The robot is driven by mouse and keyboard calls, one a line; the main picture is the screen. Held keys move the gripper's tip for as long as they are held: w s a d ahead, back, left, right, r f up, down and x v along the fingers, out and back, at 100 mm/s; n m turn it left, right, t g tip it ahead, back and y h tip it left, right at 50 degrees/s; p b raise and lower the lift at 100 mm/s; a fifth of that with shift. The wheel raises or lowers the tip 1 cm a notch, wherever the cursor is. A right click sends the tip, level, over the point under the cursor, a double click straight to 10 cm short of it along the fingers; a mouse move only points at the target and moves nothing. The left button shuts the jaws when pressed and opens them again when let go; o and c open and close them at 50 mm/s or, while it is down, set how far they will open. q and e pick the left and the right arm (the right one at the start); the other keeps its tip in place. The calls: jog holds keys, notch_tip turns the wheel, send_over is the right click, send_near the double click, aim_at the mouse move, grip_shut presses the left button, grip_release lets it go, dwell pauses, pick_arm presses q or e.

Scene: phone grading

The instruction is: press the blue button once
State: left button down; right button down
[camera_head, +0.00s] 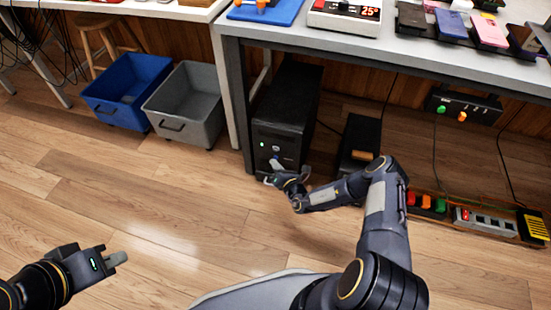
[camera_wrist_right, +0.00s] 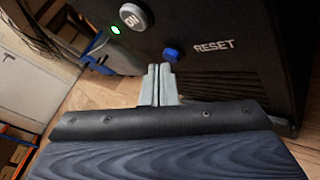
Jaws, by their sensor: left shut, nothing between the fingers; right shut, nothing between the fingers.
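The blue button (camera_wrist_right: 171,55) is a small round knob on the front of a black computer tower, beside the word RESET in the right wrist view. A grey round button (camera_wrist_right: 132,16) with a symbol and a lit green light (camera_wrist_right: 115,30) are above it to the left. The black tower (camera_head: 290,95) stands on the floor under the bench in the head view. My right gripper (camera_wrist_right: 159,70) is shut and empty, its fingertips just below the blue button; I cannot tell whether they touch. My left gripper (camera_head: 117,259) is shut and empty above the floor, far from the tower.
A blue bin (camera_head: 125,115) and a grey bin (camera_head: 205,135) stand left of the tower. A black box (camera_head: 358,140) stands to its right. Red, orange and green buttons and a power strip (camera_head: 485,220) lie further right. The grey bench (camera_head: 400,55) overhangs the tower. The floor in front is clear.

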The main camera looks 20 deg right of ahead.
jog(key=shift+w+d, duration=0.25)
jog(key=shift+w, duration=0.15)
dwell(0.5)
dwell(0.3)
jog(key=shift+s+a+p, duration=0.4)
jog(key=shift+s+a, duration=0.1)
jog(key=shift+s, duration=0.25)
jog(key=shift+s, duration=0.1)
jog(key=s+a+p, duration=0.1)
jog(key=s, duration=0.1)
jog(key=s+a+p, duration=0.1)
jog(key=s, duration=0.1)
jog(key=shift+a+p, duration=0.3)
jog(key=shift+a, duration=0.1)
